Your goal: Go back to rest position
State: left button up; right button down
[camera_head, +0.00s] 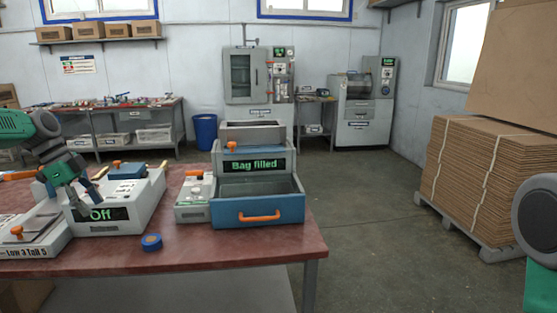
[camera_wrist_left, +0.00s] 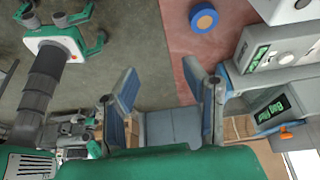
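My left gripper (camera_head: 78,207) is above the left part of the red table, in front of the grey machine with the "Off" display (camera_head: 140,215). In the left wrist view its two fingers (camera_wrist_left: 165,95) stand apart with nothing between them, so it is open and empty. To its right stands the blue and grey machine (camera_head: 258,217) with a "Bag filled" display and an orange drawer handle. Only a dark and green part of my right arm shows at the right edge of the head view; its gripper is not seen there.
A blue roll with an orange centre (camera_head: 151,242) lies near the front edge of the red table (camera_head: 200,258). A small grey device (camera_head: 194,196) stands beside the blue machine. Stacked flat cardboard (camera_head: 490,180) is on a pallet at right. The middle floor is clear.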

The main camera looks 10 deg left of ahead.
pick_arm(q)
jog(key=w+d+f+n, duration=0.1)
jog(key=d+f+n, duration=0.1)
jog(key=d+f, duration=1)
jog(key=s+d+f+n+y, duration=0.1)
jog(key=s+d+f+n, duration=0.15)
jog(key=d+f, duration=0.35)
jog(key=s+d+f+n, duration=0.1)
jog(key=s+d+f, duration=0.3)
jog(key=d+f, duration=0.15)
jog(key=s+d+f+n, duration=0.2)
jog(key=s+d+f, duration=0.4)
jog(key=s, duration=0.3)
jog(key=s+f+n+y, duration=0.2)
jog(key=s+n, duration=0.4)
jog(key=s, duration=1.7)
jog(key=shift+a+g+y, duration=0.3)
jog(key=shift+y, duration=0.3)
jog(key=shift+w+n, duration=0.1)
jog(key=shift+n, duration=0.15)
